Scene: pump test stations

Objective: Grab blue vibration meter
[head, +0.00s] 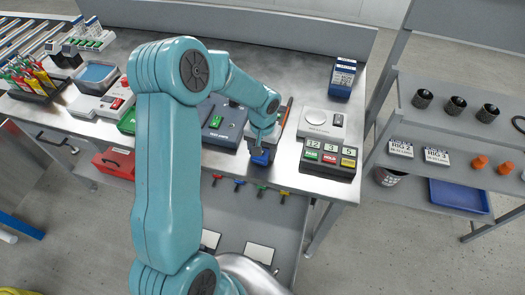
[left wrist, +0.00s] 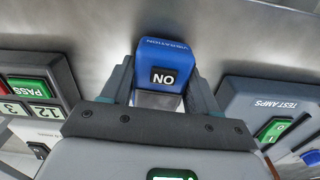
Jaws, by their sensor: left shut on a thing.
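The blue vibration meter (head: 261,159) is at the front part of the metal bench in the head view, mostly covered by my left gripper (head: 262,146). In the left wrist view the blue meter (left wrist: 165,55) shows its "VIBRATION" lettering and a dark square label. The two fingers of my left gripper (left wrist: 162,92) stand on either side of it and are shut on it. I cannot tell whether the meter touches the bench. My right gripper is not in view.
A test box (head: 221,122) stands left of the meter; the "TEST AMPS" box (left wrist: 272,105) also shows in the wrist view. A numbered button box (head: 328,158) is to the right. A blue-and-white block (head: 342,78) stands behind. A grey shelf rack (head: 455,125) stands beyond the bench.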

